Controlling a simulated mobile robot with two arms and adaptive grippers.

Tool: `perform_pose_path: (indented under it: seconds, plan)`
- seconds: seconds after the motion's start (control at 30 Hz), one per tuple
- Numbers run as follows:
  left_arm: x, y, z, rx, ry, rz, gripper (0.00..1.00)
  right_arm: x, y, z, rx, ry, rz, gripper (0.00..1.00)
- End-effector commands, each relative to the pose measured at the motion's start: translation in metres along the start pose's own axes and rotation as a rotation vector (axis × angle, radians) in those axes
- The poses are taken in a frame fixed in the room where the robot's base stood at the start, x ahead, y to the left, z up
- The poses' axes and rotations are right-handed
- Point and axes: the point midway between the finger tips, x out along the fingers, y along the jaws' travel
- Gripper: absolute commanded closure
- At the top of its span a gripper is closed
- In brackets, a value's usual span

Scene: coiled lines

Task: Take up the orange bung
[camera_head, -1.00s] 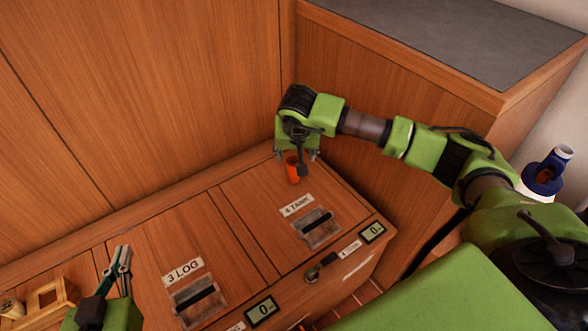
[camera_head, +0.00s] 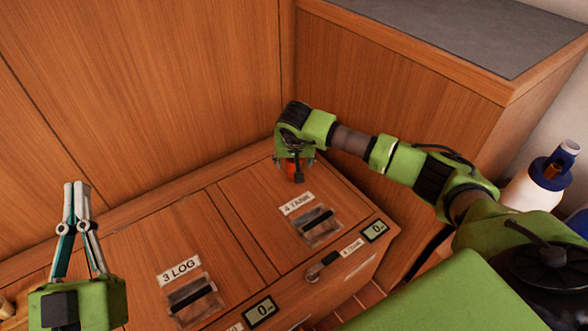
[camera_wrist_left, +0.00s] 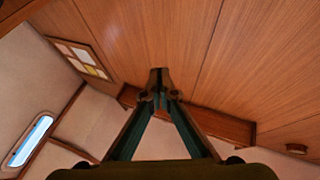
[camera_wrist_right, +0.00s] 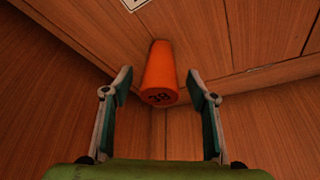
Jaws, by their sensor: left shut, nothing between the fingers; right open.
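The orange bung (camera_wrist_right: 160,72) stands on the wooden bench top, in the corner behind the 4 TANK label. In the right wrist view it is a tapered orange plug with a dark number on its near end. My right gripper (camera_wrist_right: 160,87) is open, with one finger on each side of the bung and gaps showing. In the head view my right gripper (camera_head: 296,172) hides most of the bung (camera_head: 292,170). My left gripper (camera_head: 77,186) is shut and empty, raised at the left; its fingertips also show in the left wrist view (camera_wrist_left: 159,72).
The bench top has recessed latches by the 3 LOG label (camera_head: 179,269) and the 4 TANK label (camera_head: 297,203). Wooden walls stand close behind and to the right of the bung. A white and blue bottle (camera_head: 540,180) is at the far right.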

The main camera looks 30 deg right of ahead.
Motion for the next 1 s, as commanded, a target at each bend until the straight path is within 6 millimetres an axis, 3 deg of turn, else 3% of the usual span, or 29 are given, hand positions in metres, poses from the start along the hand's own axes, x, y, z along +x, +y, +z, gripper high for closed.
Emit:
perform_pose_path:
  seconds: [0.17,0.4,0.6,1.0]
  plan:
    - [-0.001,0.002,-0.016,-0.003,0.077,0.003,1.0,0.009,0.0,0.0,0.0,0.001,-0.001,0.47]
    - [-0.001,0.002,-0.018,-0.003,0.083,0.004,1.0,0.009,0.0,0.0,0.0,0.001,-0.001,0.47]
    - [-0.001,0.002,-0.017,-0.003,0.082,0.004,1.0,0.009,0.0,0.0,0.0,0.001,-0.001,0.9]
    - [0.0,0.002,-0.016,-0.003,0.074,0.003,1.0,0.007,0.0,-0.001,0.0,0.002,-0.001,0.9]
